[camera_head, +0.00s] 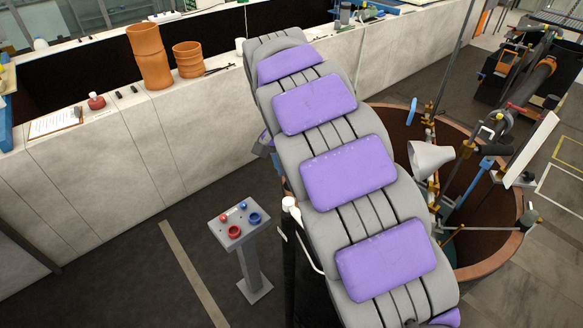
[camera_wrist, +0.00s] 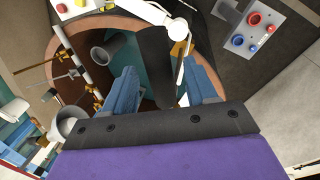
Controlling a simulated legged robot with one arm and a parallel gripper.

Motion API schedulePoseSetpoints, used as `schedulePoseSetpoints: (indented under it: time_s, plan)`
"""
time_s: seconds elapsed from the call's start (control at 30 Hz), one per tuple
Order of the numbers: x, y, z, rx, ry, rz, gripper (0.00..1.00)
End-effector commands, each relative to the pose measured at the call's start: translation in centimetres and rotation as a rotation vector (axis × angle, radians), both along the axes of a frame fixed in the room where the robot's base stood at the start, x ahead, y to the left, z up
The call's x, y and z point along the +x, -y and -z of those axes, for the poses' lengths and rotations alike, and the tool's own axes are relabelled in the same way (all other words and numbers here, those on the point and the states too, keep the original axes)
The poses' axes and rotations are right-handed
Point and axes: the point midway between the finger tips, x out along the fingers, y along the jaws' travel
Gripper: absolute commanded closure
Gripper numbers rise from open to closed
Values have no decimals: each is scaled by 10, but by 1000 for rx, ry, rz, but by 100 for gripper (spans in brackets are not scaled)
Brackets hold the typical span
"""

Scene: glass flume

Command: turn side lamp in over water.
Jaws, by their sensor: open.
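A white jointed arm with a rounded knob (camera_head: 290,205) tops a dark post beside the tank. It also shows at the top of the wrist view (camera_wrist: 182,22); I cannot tell if it belongs to the side lamp.
A grey pedestal (camera_head: 248,255) with red and blue buttons stands left of the post. A pale stone wall (camera_head: 110,165) carries orange pots (camera_head: 148,55) and a clipboard (camera_head: 55,122). Rods, brass fittings and a white panel (camera_head: 530,150) crowd the tank's right side. Floor left of the pedestal is clear.

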Motion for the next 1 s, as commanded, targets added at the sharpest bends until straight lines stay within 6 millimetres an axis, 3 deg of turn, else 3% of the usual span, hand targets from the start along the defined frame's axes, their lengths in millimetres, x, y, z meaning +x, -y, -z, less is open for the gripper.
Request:
schedulePoseSetpoints:
  time_s: [1.0]
  plan:
    - [10,-29,-126,-1,-2,-2,43]
